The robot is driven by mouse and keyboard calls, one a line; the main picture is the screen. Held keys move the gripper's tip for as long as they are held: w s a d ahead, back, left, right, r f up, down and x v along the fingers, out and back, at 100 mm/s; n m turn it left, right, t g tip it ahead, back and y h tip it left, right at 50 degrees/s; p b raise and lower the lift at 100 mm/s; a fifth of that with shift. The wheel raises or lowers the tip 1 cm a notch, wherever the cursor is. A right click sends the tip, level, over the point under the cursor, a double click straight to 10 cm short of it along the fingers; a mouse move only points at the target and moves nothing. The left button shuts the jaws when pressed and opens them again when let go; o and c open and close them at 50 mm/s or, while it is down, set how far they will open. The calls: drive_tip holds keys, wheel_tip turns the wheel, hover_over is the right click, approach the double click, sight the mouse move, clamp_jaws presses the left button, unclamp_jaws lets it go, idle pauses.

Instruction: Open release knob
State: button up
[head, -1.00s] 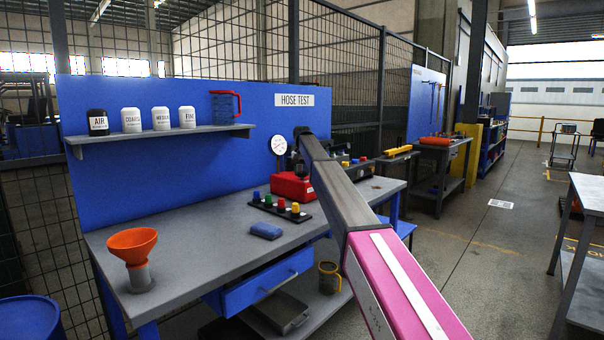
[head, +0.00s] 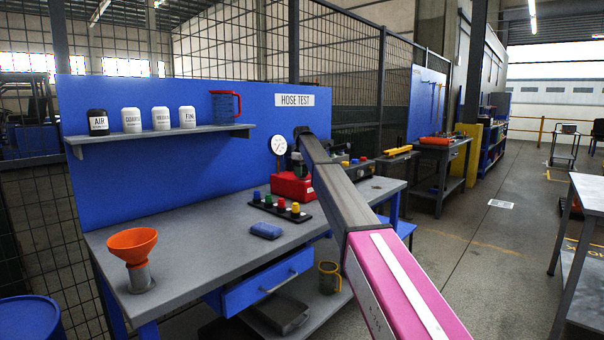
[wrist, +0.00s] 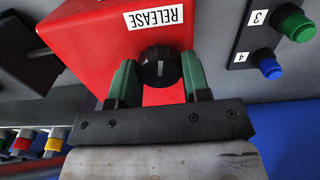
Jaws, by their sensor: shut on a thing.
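The release knob (wrist: 158,70) is round and black with a pale mark on its face. It sits on a red box (wrist: 90,45) beside a white RELEASE label (wrist: 154,17), which reads upside down in the wrist view. My gripper (wrist: 160,75) has one green finger on each side of the knob and is shut on it. In the head view the red box (head: 290,187) stands at the back of the bench, and my arm partly hides it. The knob is hard to make out there.
An orange funnel (head: 132,240) stands at the bench's left end. In the wrist view, a panel with green and blue buttons (wrist: 270,67) is close on the right.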

drive_tip(key=shift+n, duration=1.1)
drive_tip(key=o, duration=0.9)
drive_tip(key=shift+r, duration=0.1)
wheel_tip(320, 180, up, 11)
drive_tip(key=shift+f, duration=0.15)
